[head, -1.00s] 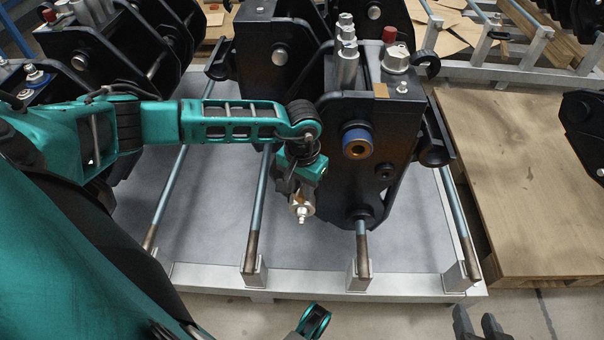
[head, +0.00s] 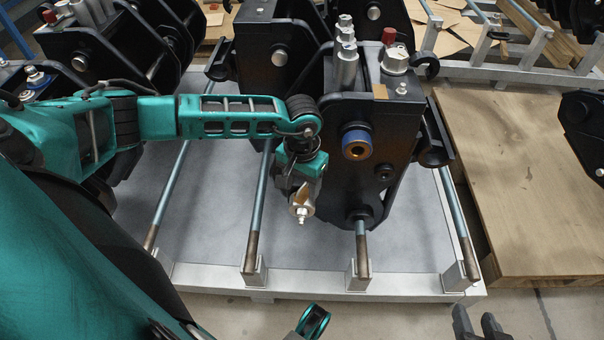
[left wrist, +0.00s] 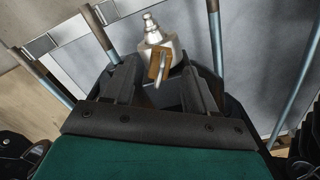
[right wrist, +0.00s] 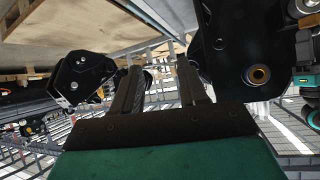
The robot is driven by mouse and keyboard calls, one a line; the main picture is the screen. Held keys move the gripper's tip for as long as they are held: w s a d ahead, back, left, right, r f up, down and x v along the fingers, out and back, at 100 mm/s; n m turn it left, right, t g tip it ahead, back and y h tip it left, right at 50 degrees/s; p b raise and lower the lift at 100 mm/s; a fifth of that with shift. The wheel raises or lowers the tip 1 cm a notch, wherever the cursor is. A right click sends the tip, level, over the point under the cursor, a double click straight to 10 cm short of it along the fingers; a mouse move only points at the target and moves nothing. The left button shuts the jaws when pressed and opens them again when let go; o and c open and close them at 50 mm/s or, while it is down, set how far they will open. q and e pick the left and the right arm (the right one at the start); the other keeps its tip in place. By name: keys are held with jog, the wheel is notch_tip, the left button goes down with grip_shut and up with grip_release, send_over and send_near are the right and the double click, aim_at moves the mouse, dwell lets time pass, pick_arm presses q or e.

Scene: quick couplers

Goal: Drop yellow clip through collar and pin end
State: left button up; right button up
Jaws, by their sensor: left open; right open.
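A black quick coupler (head: 340,190) stands on the pallet. On its face is a blue collar (head: 357,134) around a bronze-coloured pin end (head: 356,150); both also show in the right wrist view (right wrist: 259,75). My left gripper (head: 301,190) is open, left of the coupler and pointing down. A silver fitting (head: 302,213) shows at its fingertips; in the left wrist view it lies between the fingers, with a small yellow-brown piece (left wrist: 160,64) and a metal loop. I cannot tell whether that piece is the yellow clip. My right gripper (head: 478,320) is open and empty at the lower right.
Blue-grey rods (head: 259,205) cross the grey pallet. Silver fittings and a red cap (head: 389,36) stand on top of the coupler. A wooden board (head: 520,180) lies to the right. More black couplers (head: 100,45) stand at the back left.

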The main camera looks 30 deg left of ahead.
pick_arm(q)
notch_tip(320, 180, up, 11)
jog(key=p, duration=0.2)
pick_arm(e)
jog(key=shift+s+d+r, duration=0.25)
jog(key=shift+d+r, duration=0.25)
jog(key=shift+r, duration=0.05)
